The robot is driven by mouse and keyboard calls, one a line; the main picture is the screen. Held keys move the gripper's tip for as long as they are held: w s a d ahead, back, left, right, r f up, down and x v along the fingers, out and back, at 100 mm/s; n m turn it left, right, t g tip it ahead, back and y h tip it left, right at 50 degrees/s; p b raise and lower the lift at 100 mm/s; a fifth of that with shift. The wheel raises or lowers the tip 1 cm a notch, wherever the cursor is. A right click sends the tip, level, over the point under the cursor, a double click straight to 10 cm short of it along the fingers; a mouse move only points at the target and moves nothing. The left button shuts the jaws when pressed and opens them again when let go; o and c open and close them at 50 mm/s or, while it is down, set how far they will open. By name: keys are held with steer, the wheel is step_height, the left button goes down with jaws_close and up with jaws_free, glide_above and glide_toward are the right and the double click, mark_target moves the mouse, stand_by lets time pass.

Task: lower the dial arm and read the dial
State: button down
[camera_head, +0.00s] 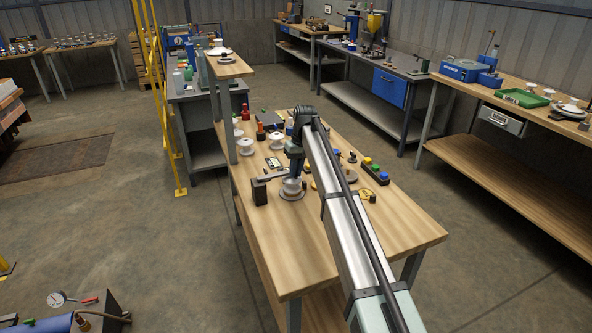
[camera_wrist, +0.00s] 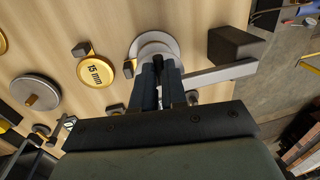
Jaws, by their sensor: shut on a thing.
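A dark block (camera_head: 259,192) stands on the workbench left of my gripper, and a grey flat bar, the dial arm (camera_head: 273,177), reaches from it toward my fingers. In the wrist view the block (camera_wrist: 236,45) is at upper right and the dial arm (camera_wrist: 222,74) runs left to the fingers. My gripper (camera_wrist: 158,88) points down and is shut, seemingly on the dial arm's free end; the fingers hide the grip. A pale round insulator piece (camera_wrist: 152,42) lies below the fingertips; it also shows in the head view (camera_head: 292,194). No readable dial face is visible.
A yellow "15 mm" disc (camera_wrist: 95,71) and a grey disc with a brown knob (camera_wrist: 36,93) lie left of the fingers in the wrist view. White insulators (camera_head: 245,146) stand farther back. The bench's near end (camera_head: 400,240) is mostly clear.

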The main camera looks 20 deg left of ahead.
steer(key=shift+s+a+r, duration=0.1)
steer(key=shift+r, duration=0.35)
steer(key=c, duration=1.2)
jaws_free()
steer(key=shift+o, duration=0.2)
step_height(320, 180, up, 14)
steer(key=w+d, duration=0.1)
steer(key=shift+w+d+f, duration=0.2)
steer(key=shift+w+d, duration=0.05)
